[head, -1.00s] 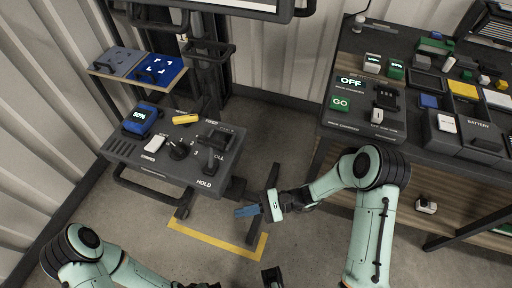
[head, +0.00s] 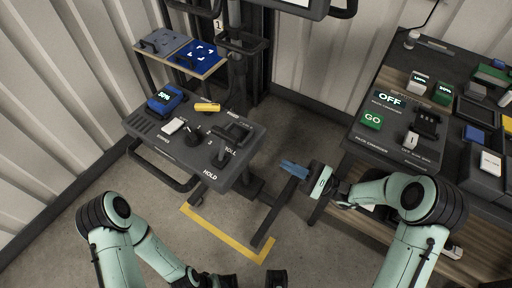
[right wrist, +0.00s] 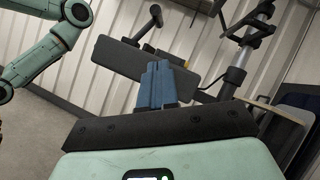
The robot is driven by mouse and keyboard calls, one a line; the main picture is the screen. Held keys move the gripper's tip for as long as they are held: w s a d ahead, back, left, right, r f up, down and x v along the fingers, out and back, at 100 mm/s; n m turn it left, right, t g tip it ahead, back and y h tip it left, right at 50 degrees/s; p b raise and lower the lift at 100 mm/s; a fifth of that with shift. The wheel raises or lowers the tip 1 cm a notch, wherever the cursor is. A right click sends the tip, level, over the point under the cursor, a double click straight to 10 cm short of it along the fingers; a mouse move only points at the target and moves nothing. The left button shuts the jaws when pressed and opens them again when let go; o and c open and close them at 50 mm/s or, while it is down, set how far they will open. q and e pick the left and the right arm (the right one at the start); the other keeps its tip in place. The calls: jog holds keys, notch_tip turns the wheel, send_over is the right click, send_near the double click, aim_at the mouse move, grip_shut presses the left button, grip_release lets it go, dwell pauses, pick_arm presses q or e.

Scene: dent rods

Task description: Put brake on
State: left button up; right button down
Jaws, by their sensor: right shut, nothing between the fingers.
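The grey cart panel (head: 150,126) stands left of centre in the head view. Its black brake lever (head: 221,157) is at the right front corner, between the words ROLL and HOLD. It looks to be beside ROLL. My right gripper (head: 283,164) has its blue fingers together and empty, in the air to the right of the panel, apart from the lever. The shut fingers also show in the right wrist view (right wrist: 158,72), pointing toward a dark panel (right wrist: 140,60). My left arm comes in at bottom left; its gripper (head: 226,281) is partly cut off at the bottom edge.
The panel also bears a blue 50% display (head: 164,99), a yellow block (head: 207,107), a white switch (head: 173,126) and a black knob (head: 193,136). A dark workbench (head: 455,100) with a charger stands at right. Yellow tape (head: 225,234) marks the floor.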

aim_at(250, 149)
pick_arm(q)
jog(key=shift+s+r+p, duration=0.25)
jog(key=shift+r+p, duration=0.3)
jog(key=shift+p, duration=0.2)
pick_arm(e)
jog(key=shift+s+d+r+x, duration=0.1)
jog(key=shift+s+r+x, duration=0.25)
jog(key=shift+x, duration=1.75)
jog(key=shift+s+d+r+x, duration=0.1)
jog(key=shift+s+r+x, duration=0.25)
jog(key=shift+x, duration=1.75)
jog(key=shift+s+d+r+x, duration=0.1)
jog(key=shift+s+r+x, duration=0.25)
jog(key=shift+x, duration=1.8)
